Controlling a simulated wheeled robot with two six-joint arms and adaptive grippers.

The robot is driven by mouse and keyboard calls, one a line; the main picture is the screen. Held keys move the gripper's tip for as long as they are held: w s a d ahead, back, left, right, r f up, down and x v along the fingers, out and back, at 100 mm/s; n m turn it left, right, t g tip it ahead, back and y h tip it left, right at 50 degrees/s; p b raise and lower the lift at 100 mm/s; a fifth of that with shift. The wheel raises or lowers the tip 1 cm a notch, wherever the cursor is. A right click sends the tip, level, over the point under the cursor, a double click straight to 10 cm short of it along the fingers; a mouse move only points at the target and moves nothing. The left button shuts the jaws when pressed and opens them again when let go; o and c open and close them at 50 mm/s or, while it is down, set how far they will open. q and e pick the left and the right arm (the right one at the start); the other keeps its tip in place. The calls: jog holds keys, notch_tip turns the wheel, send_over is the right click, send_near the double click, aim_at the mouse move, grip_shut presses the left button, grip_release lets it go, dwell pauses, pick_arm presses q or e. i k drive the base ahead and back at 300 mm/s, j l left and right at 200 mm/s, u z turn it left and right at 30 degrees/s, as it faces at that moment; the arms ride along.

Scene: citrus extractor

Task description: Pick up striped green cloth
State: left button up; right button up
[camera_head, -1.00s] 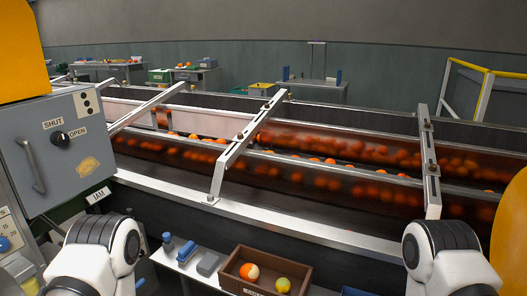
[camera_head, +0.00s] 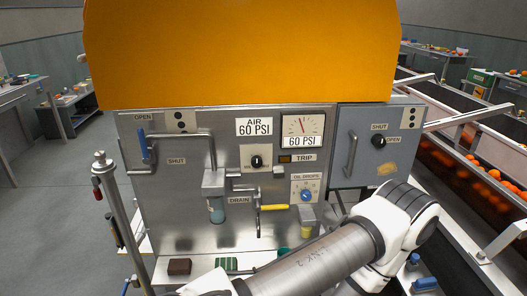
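A green cloth with pale stripes (camera_head: 227,264) lies on the light shelf (camera_head: 200,260) under the steel control panel, in the lower middle of the view. It is small here and looks flat or folded. My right gripper is also out of view.
A dark brown block (camera_head: 179,267) lies left of the cloth. A green item (camera_head: 283,252) sits to its right near my forearm. Above hang a drain bowl (camera_head: 215,200) and a yellow-handled valve (camera_head: 272,208). A metal post (camera_head: 118,215) stands at left, with open floor beyond.

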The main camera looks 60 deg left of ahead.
aim_at(226, 264)
jog(key=j+u, duration=0.2)
jog(key=u, duration=2.05)
jog(key=k+j, duration=0.05)
